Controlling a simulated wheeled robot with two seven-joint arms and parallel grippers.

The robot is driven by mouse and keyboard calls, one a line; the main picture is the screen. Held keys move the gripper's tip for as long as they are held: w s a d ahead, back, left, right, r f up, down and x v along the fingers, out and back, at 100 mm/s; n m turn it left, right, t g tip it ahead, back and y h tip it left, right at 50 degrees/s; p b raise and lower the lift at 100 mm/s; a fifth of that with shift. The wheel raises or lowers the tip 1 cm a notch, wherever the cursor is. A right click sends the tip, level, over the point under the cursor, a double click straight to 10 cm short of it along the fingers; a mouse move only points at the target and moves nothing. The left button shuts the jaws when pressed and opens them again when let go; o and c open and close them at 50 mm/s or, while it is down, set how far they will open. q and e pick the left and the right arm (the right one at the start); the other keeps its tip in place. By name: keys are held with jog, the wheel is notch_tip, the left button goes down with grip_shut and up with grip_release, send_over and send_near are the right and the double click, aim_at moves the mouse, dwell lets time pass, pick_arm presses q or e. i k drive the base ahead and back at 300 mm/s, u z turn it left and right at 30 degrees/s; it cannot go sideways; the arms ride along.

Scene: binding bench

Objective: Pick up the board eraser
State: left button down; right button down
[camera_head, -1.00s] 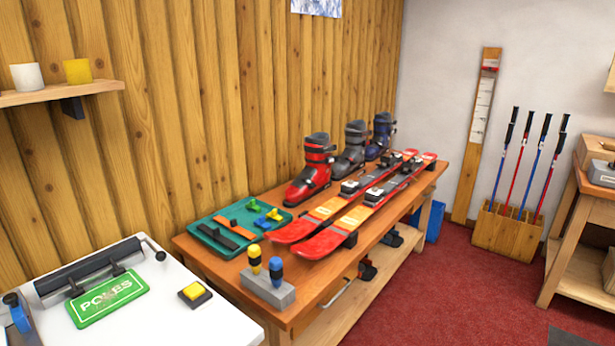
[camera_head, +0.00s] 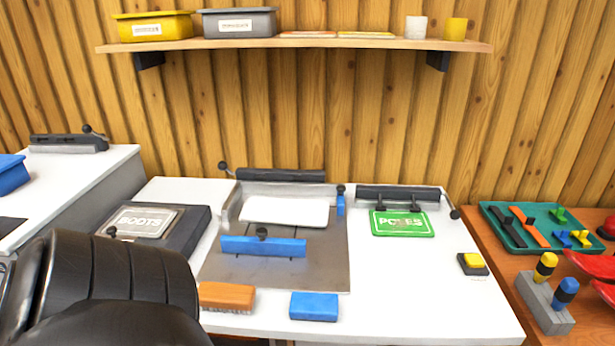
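No label marks the board eraser. A blue block (camera_head: 314,306) lies flat at the front edge of the white bench and looks like one. A small yellow-topped block with a dark base (camera_head: 472,263) lies at the bench's right side and could also be one; I cannot tell which for sure. Neither is touched by a gripper. A black link of my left arm fills the lower left, left of the blue block. Neither gripper's fingers show.
An orange brush with bristles (camera_head: 227,296) lies left of the blue block. Behind them is a grey plate (camera_head: 285,276) with a blue bar (camera_head: 264,246). A green POLES sign (camera_head: 403,223) and a BOOTS sign (camera_head: 146,221) flank it. The white bench (camera_head: 420,292) is clear at front right.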

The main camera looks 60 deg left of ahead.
aim_at(304, 306)
jog(key=u, duration=0.9)
jog(key=i, duration=0.1)
jog(key=u, duration=0.8)
